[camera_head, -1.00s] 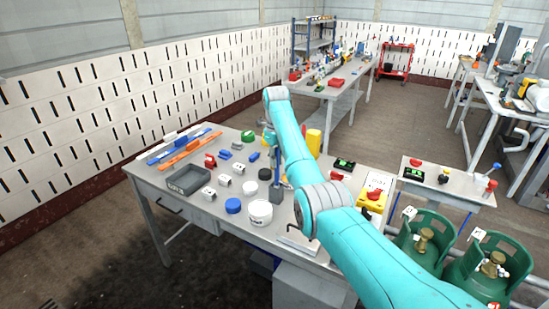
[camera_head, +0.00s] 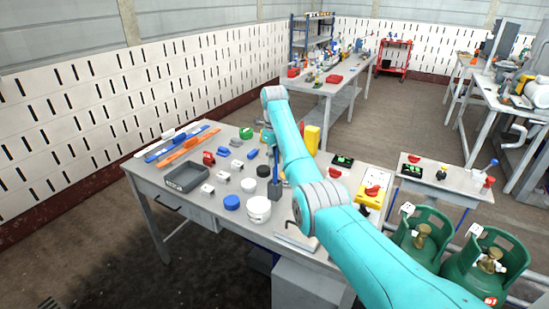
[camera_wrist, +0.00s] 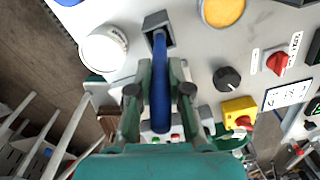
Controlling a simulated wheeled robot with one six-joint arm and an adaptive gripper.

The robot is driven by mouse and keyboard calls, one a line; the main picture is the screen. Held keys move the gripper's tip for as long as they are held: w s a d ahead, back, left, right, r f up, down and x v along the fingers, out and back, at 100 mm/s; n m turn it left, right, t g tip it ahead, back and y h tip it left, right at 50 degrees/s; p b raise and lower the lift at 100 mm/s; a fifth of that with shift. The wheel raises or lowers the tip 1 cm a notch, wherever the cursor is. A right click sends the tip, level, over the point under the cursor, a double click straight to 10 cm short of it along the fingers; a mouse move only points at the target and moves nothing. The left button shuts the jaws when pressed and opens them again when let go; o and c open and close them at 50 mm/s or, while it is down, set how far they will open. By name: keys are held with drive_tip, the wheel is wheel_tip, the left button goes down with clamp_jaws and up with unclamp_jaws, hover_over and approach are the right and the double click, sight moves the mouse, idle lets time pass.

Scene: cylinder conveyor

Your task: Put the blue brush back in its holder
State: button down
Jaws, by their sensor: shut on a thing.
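The blue brush (camera_wrist: 161,85) is held in my gripper (camera_wrist: 160,68), whose green fingers are shut on its handle in the wrist view. The dark grey square holder (camera_wrist: 149,23) stands beyond the fingertips, and the far end of the brush overlaps its opening. I cannot tell how deep the brush sits. In the head view the holder (camera_head: 275,192) stands on the workbench beside my arm, with a thin blue part of the brush (camera_head: 277,162) above it. My gripper is mostly hidden behind the arm there.
A white tub (camera_head: 258,209) and a blue lid (camera_head: 231,202) stand close to the holder. A grey tray (camera_head: 171,187), small blocks and coloured rails lie to the left on the workbench (camera_head: 208,214). A yellow switch box (camera_wrist: 238,112) and a black knob (camera_wrist: 227,78) lie right of my gripper.

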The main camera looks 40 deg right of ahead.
drive_tip(key=c, duration=1)
unclamp_jaws()
drive_tip(key=shift+r, duration=3.7)
